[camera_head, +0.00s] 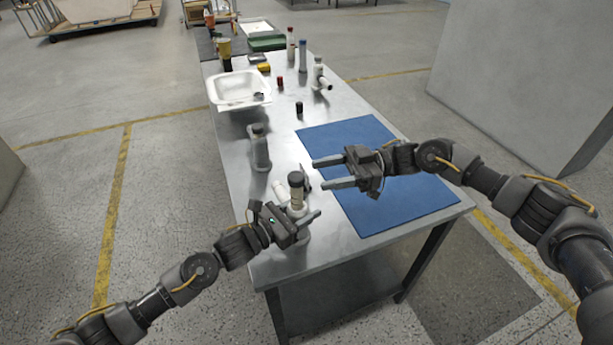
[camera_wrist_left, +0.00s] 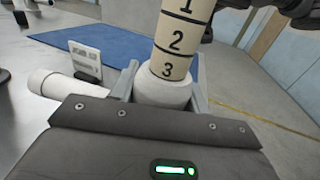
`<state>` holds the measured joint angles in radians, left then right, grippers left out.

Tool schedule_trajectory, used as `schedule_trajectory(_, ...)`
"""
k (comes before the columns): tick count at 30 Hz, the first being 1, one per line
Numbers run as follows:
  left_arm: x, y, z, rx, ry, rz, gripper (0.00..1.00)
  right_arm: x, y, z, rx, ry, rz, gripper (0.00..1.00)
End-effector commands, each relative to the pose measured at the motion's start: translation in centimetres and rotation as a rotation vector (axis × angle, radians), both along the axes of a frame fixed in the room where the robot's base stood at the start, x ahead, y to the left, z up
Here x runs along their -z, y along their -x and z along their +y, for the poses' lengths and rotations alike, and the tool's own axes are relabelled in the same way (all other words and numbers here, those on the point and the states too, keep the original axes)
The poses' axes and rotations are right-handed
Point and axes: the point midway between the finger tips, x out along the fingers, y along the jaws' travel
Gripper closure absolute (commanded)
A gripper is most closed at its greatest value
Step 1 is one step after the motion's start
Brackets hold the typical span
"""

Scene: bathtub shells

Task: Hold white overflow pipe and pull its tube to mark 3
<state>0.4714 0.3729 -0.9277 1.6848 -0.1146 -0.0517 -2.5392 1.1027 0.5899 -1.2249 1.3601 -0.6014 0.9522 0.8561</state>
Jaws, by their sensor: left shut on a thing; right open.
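The white overflow pipe stands upright near the table's front left, with its white collar (camera_wrist_left: 163,92) between the fingers of my left gripper (camera_head: 304,210), which is shut on it. Its cream tube (camera_wrist_left: 177,42) rises from the collar; black marks 1, 2 and 3 show, 3 lowest, just above the collar rim. In the head view the tube (camera_head: 297,194) has a dark cap (camera_head: 296,178) on top. A white side branch (camera_wrist_left: 62,86) points left in the wrist view. My right gripper (camera_head: 323,174) is open and empty, to the right of the cap, its fingers pointing left.
A blue mat (camera_head: 410,200) lies on the metal table under my right arm. A grey bottle-like part (camera_head: 260,150) stands behind the pipe. A small upright plate (camera_wrist_left: 85,62) stands beside it. Farther back are a white basin (camera_head: 238,88) and another white pipe (camera_head: 318,76).

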Motion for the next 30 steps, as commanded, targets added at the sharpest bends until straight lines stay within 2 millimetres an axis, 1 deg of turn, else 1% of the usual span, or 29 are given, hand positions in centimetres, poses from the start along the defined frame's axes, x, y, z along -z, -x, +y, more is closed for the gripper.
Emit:
schedule_trajectory(1, 0.1, 0.0, 0.0, 0.001, 0.0, 0.001, 0.8, 0.0, -0.3, -1.1, 0.004, 0.002, 0.0, 0.46)
schedule_trajectory(3, 0.1, 0.0, 0.0, 0.001, 0.0, 0.001, 0.8, 0.0, -0.5, -2.2, 0.003, 0.001, 0.0, 0.46)
schedule_trajectory(6, 0.1, 0.0, 0.0, 0.001, 0.0, 0.001, 0.8, 0.0, -0.8, -3.5, 0.002, 0.001, -0.001, 0.46)
schedule_trajectory(9, 0.1, 0.0, 0.0, 0.001, 0.0, 0.001, 0.8, 0.0, -0.9, -4.2, 0.001, 0.001, 0.0, 0.46)
schedule_trajectory(13, 0.1, 0.0, 0.0, 0.001, 0.0, 0.001, 0.8, 0.0, -1.0, -4.6, 0.0, 0.0, 0.0, 0.46)
schedule_trajectory(22, 0.1, 0.0, 0.0, 0.001, 0.0, 0.001, 0.8, 0.0, -1.0, -4.6, 0.0, 0.0, 0.0, 0.46)
schedule_trajectory(23, 0.1, 0.0, 0.0, 0.001, 0.0, 0.001, 0.53, 0.0, -1.0, -4.6, 0.0, 0.0, 0.0, 0.46)
schedule_trajectory(28, 0.0, 0.0, 0.0, 0.001, 0.0, 0.001, 0.3, 0.0, -1.0, -4.6, 0.0, 0.0, 0.0, 0.46)
schedule_trajectory(30, 0.0, 0.0, 0.0, 0.001, 0.0, 0.0, 0.29, 0.0, -1.0, -4.6, 0.0, 0.0, 0.0, 0.46)
